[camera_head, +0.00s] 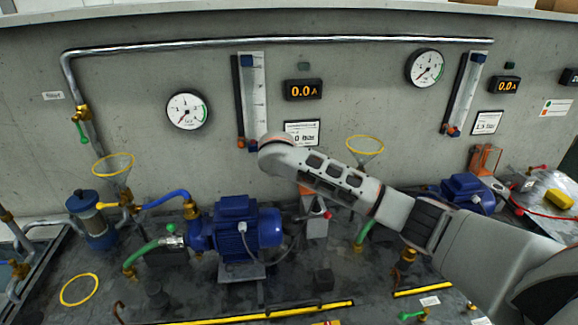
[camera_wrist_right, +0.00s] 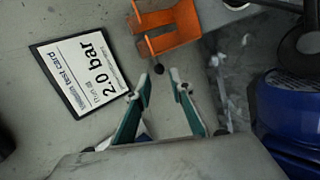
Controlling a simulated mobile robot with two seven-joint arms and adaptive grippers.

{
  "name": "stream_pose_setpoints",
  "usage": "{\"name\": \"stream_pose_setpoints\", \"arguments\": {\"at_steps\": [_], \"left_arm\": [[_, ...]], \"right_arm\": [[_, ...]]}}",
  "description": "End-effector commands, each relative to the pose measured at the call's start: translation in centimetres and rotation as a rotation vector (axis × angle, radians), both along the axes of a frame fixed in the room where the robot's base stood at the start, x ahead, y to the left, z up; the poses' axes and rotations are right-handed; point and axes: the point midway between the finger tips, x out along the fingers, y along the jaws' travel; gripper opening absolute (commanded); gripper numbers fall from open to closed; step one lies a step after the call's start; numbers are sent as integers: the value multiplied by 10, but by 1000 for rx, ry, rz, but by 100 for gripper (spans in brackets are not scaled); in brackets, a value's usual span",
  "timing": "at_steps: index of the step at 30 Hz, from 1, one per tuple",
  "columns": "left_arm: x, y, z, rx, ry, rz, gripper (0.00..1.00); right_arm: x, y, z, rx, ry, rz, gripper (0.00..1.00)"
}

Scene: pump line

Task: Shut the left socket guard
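The left socket guard (camera_wrist_right: 170,28) is an orange bracket at the top of the right wrist view, with a small dark round knob below it. In the head view only a bit of orange shows behind my right arm, above a grey box (camera_head: 316,227). My right gripper (camera_wrist_right: 159,84) has two teal fingers with pale tips, spread apart and empty. The fingertips point towards the guard and appear just short of it; contact cannot be made out. In the head view this gripper is hidden behind the arm. My left gripper is not in view.
A test card reading 2.0 bar (camera_wrist_right: 80,70) is on the wall beside the guard. A blue pump (camera_head: 238,226) stands left of the arm. A second orange guard (camera_head: 485,159) is at the right. A glass funnel with a yellow rim (camera_head: 365,145) stands close above the arm.

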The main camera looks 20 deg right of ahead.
Motion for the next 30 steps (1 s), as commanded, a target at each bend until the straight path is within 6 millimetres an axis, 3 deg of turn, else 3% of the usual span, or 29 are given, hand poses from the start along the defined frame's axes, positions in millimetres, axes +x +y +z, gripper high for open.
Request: {"name": "stream_pose_setpoints", "arguments": {"at_steps": [7, 18, 19, 21, 30], "left_arm": [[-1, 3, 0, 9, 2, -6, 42], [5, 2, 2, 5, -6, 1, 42], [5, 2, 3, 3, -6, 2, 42], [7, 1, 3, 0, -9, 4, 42], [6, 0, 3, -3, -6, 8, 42]], "right_arm": [[20, -12, -18, 0, -1, -1, 22], [24, -14, -22, 1, -2, 0, 22], [24, -14, -22, 1, -2, 0, 19], [24, -14, -22, 1, -2, 0, 1], [20, -13, -25, -8, -25, 1, 0]]}}
